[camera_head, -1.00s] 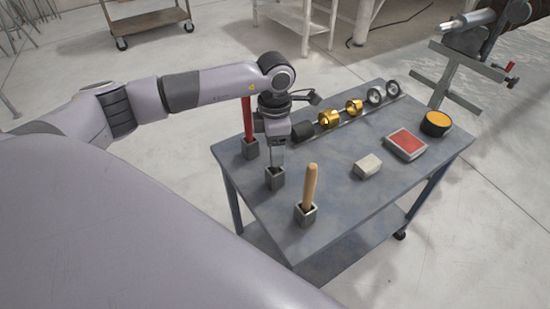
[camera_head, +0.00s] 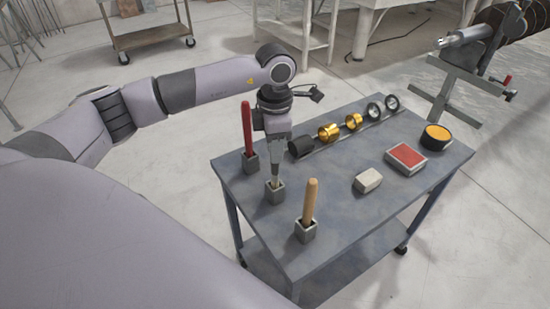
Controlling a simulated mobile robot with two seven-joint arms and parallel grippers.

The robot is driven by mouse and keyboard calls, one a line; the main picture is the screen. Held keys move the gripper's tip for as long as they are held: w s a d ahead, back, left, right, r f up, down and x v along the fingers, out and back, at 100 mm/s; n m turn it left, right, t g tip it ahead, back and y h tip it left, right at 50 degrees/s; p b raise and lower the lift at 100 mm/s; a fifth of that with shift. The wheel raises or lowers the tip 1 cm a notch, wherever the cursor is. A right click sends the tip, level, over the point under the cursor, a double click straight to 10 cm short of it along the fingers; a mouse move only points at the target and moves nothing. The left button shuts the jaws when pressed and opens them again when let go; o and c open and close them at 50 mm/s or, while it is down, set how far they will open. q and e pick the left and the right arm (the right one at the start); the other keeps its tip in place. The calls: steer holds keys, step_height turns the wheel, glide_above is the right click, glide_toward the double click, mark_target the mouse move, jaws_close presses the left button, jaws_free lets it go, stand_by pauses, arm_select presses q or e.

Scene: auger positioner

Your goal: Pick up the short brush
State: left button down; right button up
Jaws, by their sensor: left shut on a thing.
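My left gripper (camera_head: 275,168) points down over the middle small grey holder (camera_head: 275,192) on the blue-grey table. It is shut on a thin, light-coloured thing (camera_head: 275,182), which fits the short brush. The lower end of this thing is at or in the holder's mouth, and I cannot tell whether it is clear of it. The gripper hides its upper part. My right gripper is not in view.
A red-handled tool (camera_head: 247,130) stands in a holder behind left, close to the gripper. A wooden-handled tool (camera_head: 310,203) stands in a holder in front. A row of rings (camera_head: 354,122), a pale block (camera_head: 368,180), a red-topped block (camera_head: 406,157) and an orange-topped tin (camera_head: 435,136) lie to the right.

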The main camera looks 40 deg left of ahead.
arm_select(q)
step_height(320, 180, up, 16)
steer(key=shift+f, duration=0.2)
stand_by(2.4)
